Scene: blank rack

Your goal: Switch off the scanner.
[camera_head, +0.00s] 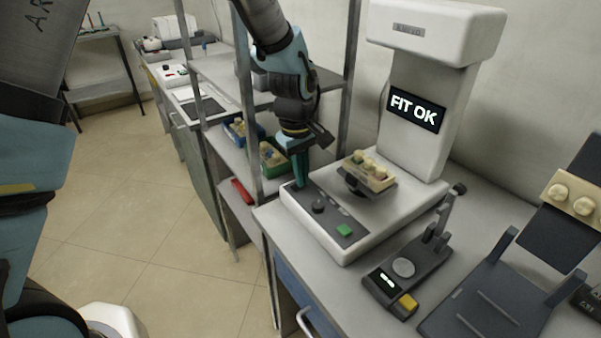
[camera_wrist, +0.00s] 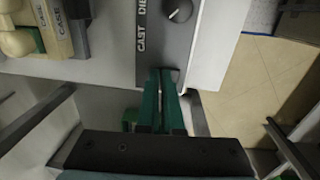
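The scanner (camera_head: 420,105) is a white machine on the bench, its screen (camera_head: 416,107) lit with "FIT OK". Its base has a dark front panel with a round knob (camera_head: 318,206) and a green button (camera_head: 344,230). A beige tray (camera_head: 381,183) with cast pieces sits on its stage. My gripper (camera_head: 300,180) has green fingers pointing down at the panel's far-left end. In the wrist view its fingers (camera_wrist: 163,75) are together, with nothing seen between them, beside the panel's "CAST DIE" lettering and the knob (camera_wrist: 179,10). Whether the tips touch the panel is unclear.
A small dark device (camera_head: 403,268) with a yellow button stands in front of the scanner. A dark stand (camera_head: 490,300) is at right. A metal shelf rack (camera_head: 225,70) with blue and green bins (camera_head: 272,158) is behind my gripper. Floor at left is open.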

